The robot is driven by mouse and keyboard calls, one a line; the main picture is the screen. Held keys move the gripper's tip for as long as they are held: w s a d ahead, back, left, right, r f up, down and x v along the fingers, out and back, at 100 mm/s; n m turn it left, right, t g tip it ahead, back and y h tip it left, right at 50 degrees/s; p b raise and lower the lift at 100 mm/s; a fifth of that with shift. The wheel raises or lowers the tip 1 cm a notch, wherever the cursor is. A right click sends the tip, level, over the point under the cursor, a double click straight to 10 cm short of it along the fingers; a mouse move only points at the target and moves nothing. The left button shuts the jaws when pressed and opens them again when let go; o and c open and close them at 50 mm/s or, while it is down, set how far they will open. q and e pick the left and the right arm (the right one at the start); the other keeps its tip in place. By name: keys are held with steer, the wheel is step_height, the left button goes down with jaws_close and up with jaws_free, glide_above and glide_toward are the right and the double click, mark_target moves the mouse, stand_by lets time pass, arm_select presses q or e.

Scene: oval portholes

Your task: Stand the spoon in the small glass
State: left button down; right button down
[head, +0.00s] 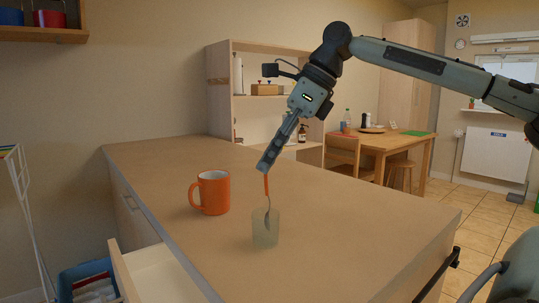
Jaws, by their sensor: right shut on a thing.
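The small glass (265,237) is pale and see-through and stands upright on the wooden counter (330,210), near its front edge. The spoon has an orange handle (266,186) and a metal bowl (268,219). It hangs nearly upright, bowl down, from my right gripper (266,169), which is shut on the handle's upper end. The bowl shows at the glass's upper part, seemingly inside the rim; I cannot tell whether it touches the glass. My left gripper is not in view.
An orange mug (210,192) stands on the counter left of the glass. An open drawer (160,275) juts out below the counter's front edge. A shelf unit (250,85) stands behind. The counter right of the glass is clear.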

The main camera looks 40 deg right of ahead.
steer(key=c, duration=1.5)
jaws_free()
steer(key=shift+c, duration=0.2)
steer(key=v, duration=1.2)
steer(key=shift+s, duration=0.1)
